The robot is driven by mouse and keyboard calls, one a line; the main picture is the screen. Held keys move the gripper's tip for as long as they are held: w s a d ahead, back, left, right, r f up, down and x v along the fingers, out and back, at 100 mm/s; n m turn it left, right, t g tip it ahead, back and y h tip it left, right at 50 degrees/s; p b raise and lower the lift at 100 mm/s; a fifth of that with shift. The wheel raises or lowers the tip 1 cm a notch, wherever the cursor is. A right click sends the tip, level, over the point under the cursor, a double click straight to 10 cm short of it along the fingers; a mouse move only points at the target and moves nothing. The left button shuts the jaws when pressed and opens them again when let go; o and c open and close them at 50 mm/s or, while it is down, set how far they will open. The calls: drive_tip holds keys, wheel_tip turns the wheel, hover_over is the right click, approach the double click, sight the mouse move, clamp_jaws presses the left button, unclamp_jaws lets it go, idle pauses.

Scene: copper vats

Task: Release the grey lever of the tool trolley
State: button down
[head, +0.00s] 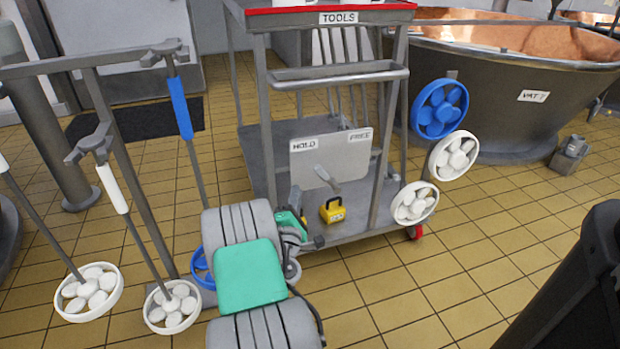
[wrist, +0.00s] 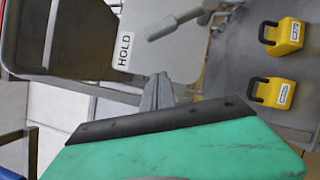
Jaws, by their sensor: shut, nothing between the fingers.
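The tool trolley (head: 283,75) stands in the middle of the head view. Its light grey plate (head: 340,152) reads HOLD at the left and FREE at the right. The grey lever (head: 328,178) lies at the lower part of the plate. In the wrist view the lever (wrist: 175,24) lies across the plate (wrist: 145,60), and FREE is out of frame. My gripper (head: 296,196) is left of and below the lever, apart from it. Its fingers (wrist: 157,92) are shut and empty, close to the HOLD edge of the plate in the wrist view.
Yellow blocks with black handles (wrist: 283,36) rest on the trolley's shelf; one (head: 333,211) shows in the head view. Blue (head: 439,108) and white wheels (head: 415,203) hang at its right. A rack of long wheel-ended rods (head: 140,245) stands left. A copper vat (head: 500,85) is behind right.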

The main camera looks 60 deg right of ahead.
sight(327, 178)
drive_tip(key=s+d+r+p, duration=0.1)
drive_tip(key=d+r+p, duration=0.1)
drive_tip(key=d, duration=0.3)
drive_tip(key=shift+s+d+r, duration=0.15)
drive_tip(key=shift+s+d, duration=0.15)
drive_tip(key=shift+d, duration=0.05)
